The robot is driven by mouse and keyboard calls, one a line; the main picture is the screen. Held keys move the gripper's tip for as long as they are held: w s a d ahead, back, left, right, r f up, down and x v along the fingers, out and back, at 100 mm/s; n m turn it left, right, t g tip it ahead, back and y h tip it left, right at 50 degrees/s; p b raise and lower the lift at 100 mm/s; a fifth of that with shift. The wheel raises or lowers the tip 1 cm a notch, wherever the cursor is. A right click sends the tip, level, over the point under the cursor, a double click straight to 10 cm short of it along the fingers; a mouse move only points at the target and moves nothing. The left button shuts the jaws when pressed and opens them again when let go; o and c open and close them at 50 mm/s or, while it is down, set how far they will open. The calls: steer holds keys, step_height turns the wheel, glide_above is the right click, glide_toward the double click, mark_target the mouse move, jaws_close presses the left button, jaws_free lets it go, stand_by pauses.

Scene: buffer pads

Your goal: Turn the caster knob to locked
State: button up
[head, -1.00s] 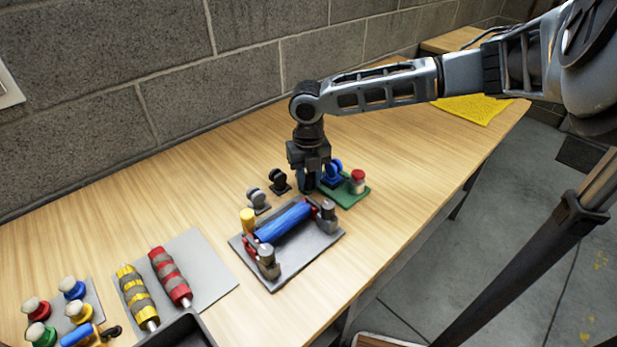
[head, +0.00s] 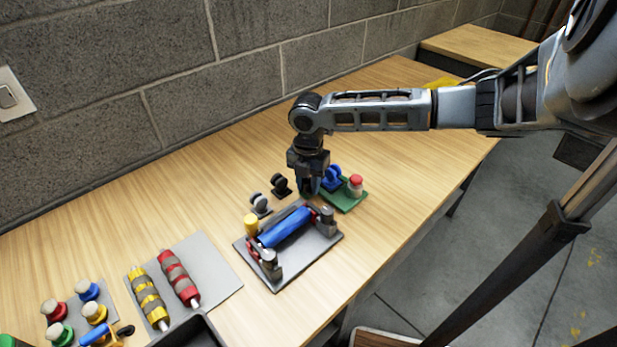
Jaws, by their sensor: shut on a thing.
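My gripper (head: 308,189) points straight down at the left end of a green plate (head: 347,201). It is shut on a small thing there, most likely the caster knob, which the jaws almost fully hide. Its turn position cannot be read. On the same plate, just right of the jaws, stands a blue caster (head: 332,177). A post with a red cap (head: 356,181) stands at the plate's right side.
Black (head: 281,184) and grey (head: 259,203) casters stand left of the gripper. Striped yellow and red rollers lie farther left. The table behind is clear.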

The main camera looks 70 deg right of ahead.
mark_target(308, 180)
steer(key=m+p, duration=0.2)
steer(key=m, duration=0.3)
steer(key=shift+r+m+p, duration=0.15)
steer(key=shift+m+p, duration=0.15)
steer(key=shift+p, duration=0.05)
steer(key=shift+m, duration=2.2)
steer(key=shift+d, duration=0.1)
steer(key=o, duration=0.8)
steer(key=shift+c, duration=0.2)
steer(key=shift+r+b, duration=0.35)
steer(key=shift+r, duration=3.45)
